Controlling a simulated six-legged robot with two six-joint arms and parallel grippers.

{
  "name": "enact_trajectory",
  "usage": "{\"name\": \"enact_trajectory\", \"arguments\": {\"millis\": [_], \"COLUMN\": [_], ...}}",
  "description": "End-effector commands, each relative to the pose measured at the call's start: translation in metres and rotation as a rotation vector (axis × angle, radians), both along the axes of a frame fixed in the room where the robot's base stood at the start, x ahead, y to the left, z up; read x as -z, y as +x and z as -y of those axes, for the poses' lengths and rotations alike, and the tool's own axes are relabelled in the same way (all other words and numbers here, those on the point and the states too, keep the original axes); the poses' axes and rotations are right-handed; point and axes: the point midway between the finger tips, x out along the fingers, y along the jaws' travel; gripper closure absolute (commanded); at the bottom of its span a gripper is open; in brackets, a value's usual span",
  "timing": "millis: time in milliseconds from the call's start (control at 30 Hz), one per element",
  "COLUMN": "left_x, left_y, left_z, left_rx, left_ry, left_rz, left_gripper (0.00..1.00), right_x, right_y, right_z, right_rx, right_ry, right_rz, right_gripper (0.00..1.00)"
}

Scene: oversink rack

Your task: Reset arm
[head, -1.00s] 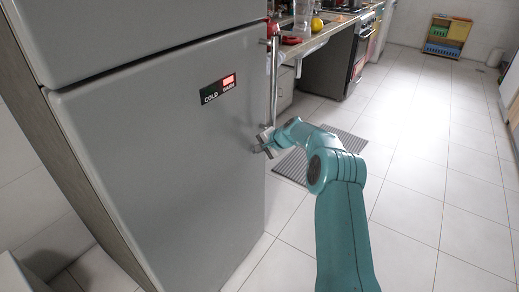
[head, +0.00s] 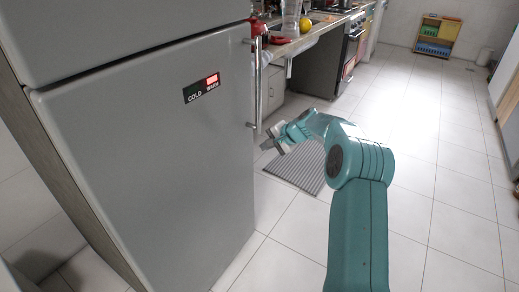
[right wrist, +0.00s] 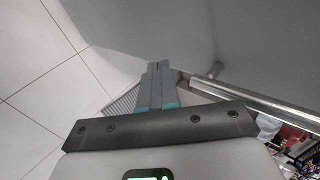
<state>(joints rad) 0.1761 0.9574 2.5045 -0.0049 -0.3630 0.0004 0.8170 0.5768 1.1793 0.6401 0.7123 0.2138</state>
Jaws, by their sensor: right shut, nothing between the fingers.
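My right arm reaches in from the lower right of the head view, and its gripper (head: 272,146) is shut and empty. It is apart from the grey fridge (head: 150,165), just right of the lower end of the vertical metal handle (head: 258,85). In the right wrist view the shut fingers (right wrist: 157,72) point up the picture, with the handle bar (right wrist: 255,98) to their right and the fridge's grey surface (right wrist: 260,40) beyond. The fridge door looks closed. My left gripper is not in view.
A grey ribbed mat (head: 300,168) lies on the white tile floor behind the gripper. A counter (head: 300,42) with a yellow item (head: 306,24) and an oven (head: 350,52) stand further back. The floor on the right (head: 440,150) is clear.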

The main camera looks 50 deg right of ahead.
Motion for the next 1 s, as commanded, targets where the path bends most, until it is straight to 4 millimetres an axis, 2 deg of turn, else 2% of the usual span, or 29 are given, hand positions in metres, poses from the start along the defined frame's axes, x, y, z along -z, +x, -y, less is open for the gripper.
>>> {"name": "enact_trajectory", "arguments": {"millis": [100,400,467,567,667,700,767,800,867,1000], "left_x": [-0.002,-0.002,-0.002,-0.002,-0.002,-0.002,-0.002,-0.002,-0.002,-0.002], "left_y": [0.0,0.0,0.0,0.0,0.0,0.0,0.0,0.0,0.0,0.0], "left_z": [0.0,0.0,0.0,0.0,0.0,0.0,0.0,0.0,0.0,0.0], "left_rx": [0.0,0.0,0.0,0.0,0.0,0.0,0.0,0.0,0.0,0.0], "left_ry": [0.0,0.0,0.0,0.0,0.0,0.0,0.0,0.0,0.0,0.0], "left_rz": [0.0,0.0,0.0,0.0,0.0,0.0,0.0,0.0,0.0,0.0], "left_gripper": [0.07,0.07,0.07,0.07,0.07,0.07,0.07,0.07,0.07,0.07], "right_x": [-0.012,-0.018,-0.016,0.005,0.052,0.076,0.111,0.133,0.164,0.224], "right_y": [-0.012,-0.021,-0.021,-0.017,-0.01,-0.009,-0.009,-0.012,-0.02,-0.057], "right_z": [0.002,0.003,0.002,-0.013,-0.052,-0.074,-0.111,-0.136,-0.176,-0.272], "right_rx": [0.001,0.001,-0.001,-0.026,-0.089,-0.126,-0.195,-0.246,-0.328,-0.562], "right_ry": [-0.001,0.0,0.001,0.003,0.0,-0.006,-0.024,-0.039,-0.066,-0.141], "right_rz": [0.001,0.0,-0.004,-0.036,-0.112,-0.152,-0.212,-0.249,-0.302,-0.398], "right_gripper": [1.0,1.0,1.0,1.0,1.0,1.0,1.0,1.0,1.0,1.0]}}
